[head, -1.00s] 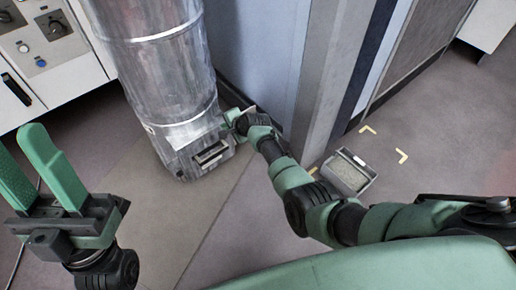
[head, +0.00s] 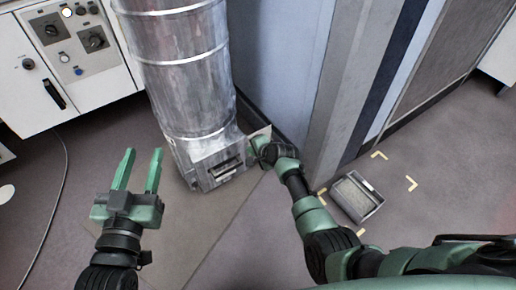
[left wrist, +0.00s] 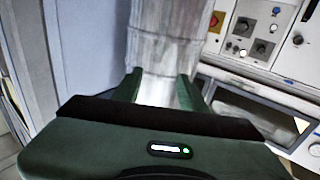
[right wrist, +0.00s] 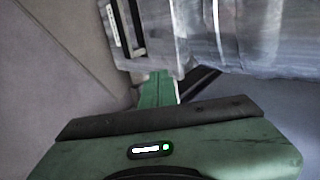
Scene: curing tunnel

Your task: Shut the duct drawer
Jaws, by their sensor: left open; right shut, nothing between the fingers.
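The silver duct (head: 185,75) stands upright on the floor, with a box-like housing at its foot. The duct drawer (head: 224,169) is in the front of that housing and shows a dark slot with a handle; how far it stands out is hard to tell. Its front also shows in the right wrist view (right wrist: 122,28). My right gripper (head: 253,150) is shut and empty, low beside the housing's right side. Whether it touches is unclear. My left gripper (head: 143,153) is open and empty, left of the duct and apart from it.
A grey tray (head: 357,199) with pale contents lies on the floor among yellow corner marks, right of my right arm. A white control cabinet (head: 70,70) stands at the left. A grey post (head: 345,95) and blue wall panels (head: 282,60) rise behind. A thin plate stands by the right gripper.

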